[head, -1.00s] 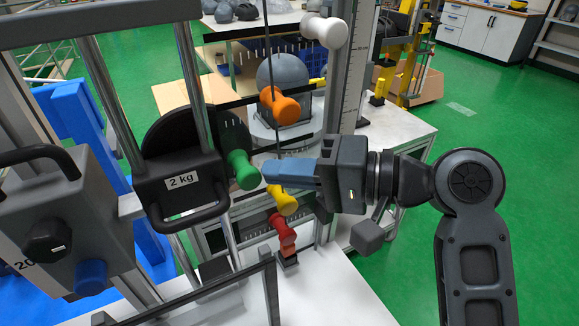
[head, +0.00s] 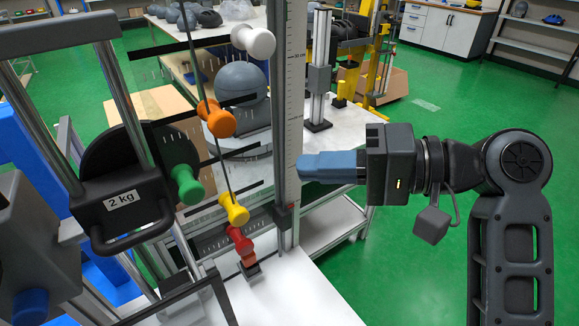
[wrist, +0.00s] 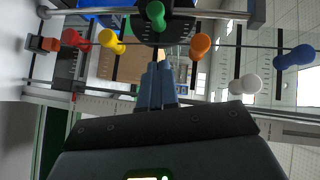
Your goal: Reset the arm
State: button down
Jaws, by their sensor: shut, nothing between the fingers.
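My gripper (head: 300,166) is shut and empty, its blue fingers pointing left in the head view. It is held in the air to the right of the drop tower's ruler post (head: 289,100). In the wrist view the closed fingers (wrist: 158,72) point toward the tower. The tower's coloured knobs are white (head: 254,40), orange (head: 217,119), green (head: 184,184), yellow (head: 234,208) and red (head: 240,243). A blue knob (wrist: 295,58) also shows at the right of the wrist view. The fingers appear clear of the knobs.
A black 2 kg weight (head: 118,205) hangs between metal rods at the left. A white bench (head: 285,295) is below. Green floor (head: 425,265) is open around my arm.

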jog(key=s+d+f+m+t+h, duration=0.2)
jog(key=f+m+t+h, duration=0.1)
jog(key=f, duration=0.5)
jog(key=s+d+f+m+t+h, duration=0.2)
jog(key=d+f+m+t, duration=0.15)
jog(key=f, duration=0.35)
jog(key=s+d+f+t+h, duration=0.3)
jog(key=s+d+f+h, duration=0.2)
jog(key=s+f, duration=0.3)
jog(key=s+d+n+h, duration=0.2)
jog(key=s+d+h, duration=0.3)
jog(key=s, duration=0.6)
jog(key=s+d+r+n+t, duration=0.2)
jog(key=s+r+n, duration=0.2)
jog(key=s+r, duration=0.4)
jog(key=s, duration=0.3)
jog(key=shift+d+n+h, duration=0.2)
jog(key=shift+n+h, duration=0.1)
jog(key=shift+n, duration=0.05)
